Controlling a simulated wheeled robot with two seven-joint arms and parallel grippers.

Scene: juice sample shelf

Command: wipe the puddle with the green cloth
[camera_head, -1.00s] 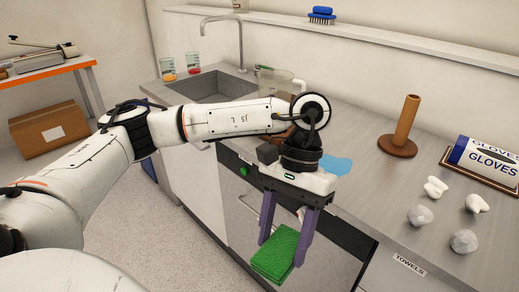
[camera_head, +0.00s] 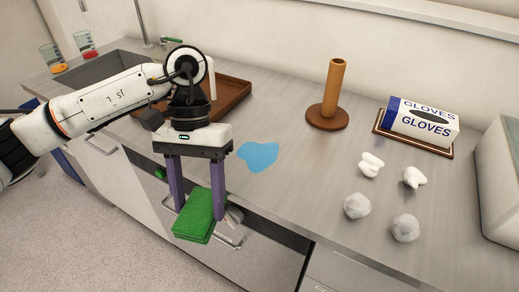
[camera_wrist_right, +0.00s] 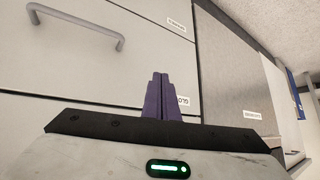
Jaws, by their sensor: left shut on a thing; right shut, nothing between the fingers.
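The blue puddle (camera_head: 259,156) lies flat on the grey counter, near its front edge. My left gripper (camera_head: 198,213) points downward and is shut on the folded green cloth (camera_head: 196,217). In the head view it holds the cloth in front of the counter's front edge, left of and nearer than the puddle, apart from it. My right gripper (camera_wrist_right: 160,98) shows only in the right wrist view. Its purple fingers are together with nothing between them, facing cabinet fronts.
A brown tray (camera_head: 236,97) lies behind my left gripper, partly hidden. A wooden towel post (camera_head: 335,88), a glove box (camera_head: 422,122) on a tray and several crumpled white pieces (camera_head: 371,164) stand to the right. A sink (camera_head: 100,68) is at left. The counter between puddle and post is clear.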

